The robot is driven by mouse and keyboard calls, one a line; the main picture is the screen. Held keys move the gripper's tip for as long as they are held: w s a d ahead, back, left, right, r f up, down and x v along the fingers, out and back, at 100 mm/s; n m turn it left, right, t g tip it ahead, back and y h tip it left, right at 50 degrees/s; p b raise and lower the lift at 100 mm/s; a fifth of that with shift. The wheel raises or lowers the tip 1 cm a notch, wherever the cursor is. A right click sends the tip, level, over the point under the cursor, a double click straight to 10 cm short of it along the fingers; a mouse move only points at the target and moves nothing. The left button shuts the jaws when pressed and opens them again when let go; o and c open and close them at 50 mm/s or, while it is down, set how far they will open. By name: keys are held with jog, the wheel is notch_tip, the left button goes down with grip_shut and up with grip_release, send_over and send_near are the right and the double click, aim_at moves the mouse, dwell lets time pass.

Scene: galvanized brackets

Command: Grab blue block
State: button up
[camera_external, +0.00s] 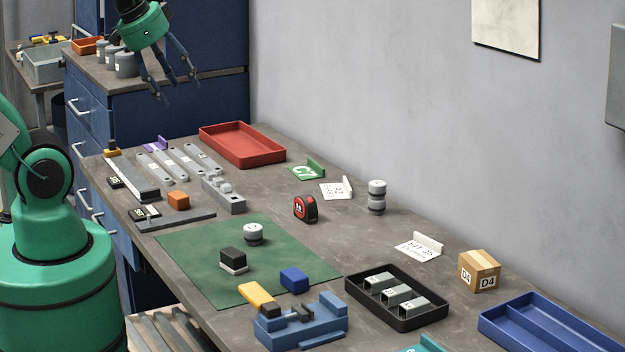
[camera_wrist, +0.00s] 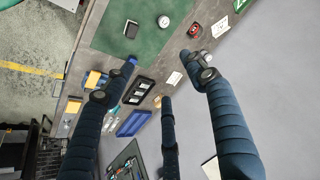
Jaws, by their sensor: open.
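The blue block (camera_external: 294,279) lies near the right front edge of the green mat (camera_external: 200,275), between a yellow-and-black item and the black tray. In the wrist view a small blue patch (camera_wrist: 132,60), probably the block, shows at the mat's edge beside a fingertip, partly hidden. My gripper (camera_external: 176,90) is open and empty, with its dark fingers spread. It is high at the upper left of the external view, far from the block. In the wrist view the gripper (camera_wrist: 165,76) shows three spread fingers with nothing between them.
A blue vise (camera_external: 300,326) and a yellow-and-black item (camera_external: 257,298) stand close to the block. A black tray (camera_external: 435,314) with grey brackets is to its right. A black-and-grey block (camera_external: 233,260) and a round gauge (camera_external: 253,235) are on the mat. A red tray (camera_external: 243,151) is farther back.

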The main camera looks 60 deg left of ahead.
jog(key=w+d+f+m+y+p, duration=0.1)
jog(key=w+d+f+m, duration=0.2)
jog(key=w+f+m, duration=0.5)
jog(key=w+d+f+m+p, duration=0.1)
jog(key=w+d+f+m, duration=0.35)
jog(key=m, duration=0.55)
jog(key=d+f+m+g+h, duration=0.1)
jog(key=d+f+m, duration=1)
jog(key=f+m, duration=0.3)
jog(key=shift+s+d+f+m, duration=0.15)
jog(key=shift+f+m, duration=0.1)
jog(key=shift+m, duration=0.45)
jog(key=b, duration=0.4)
send_over(293, 273)
jog(key=s, duration=0.2)
jog(key=shift+s+d+f, duration=0.1)
jog(key=shift+f, duration=1.9)
jog(key=shift+s+d+f, duration=0.1)
jog(key=shift+f, duration=1.85)
jog(key=shift+b+x, duration=1.55)
jog(key=shift+x, duration=1.05)
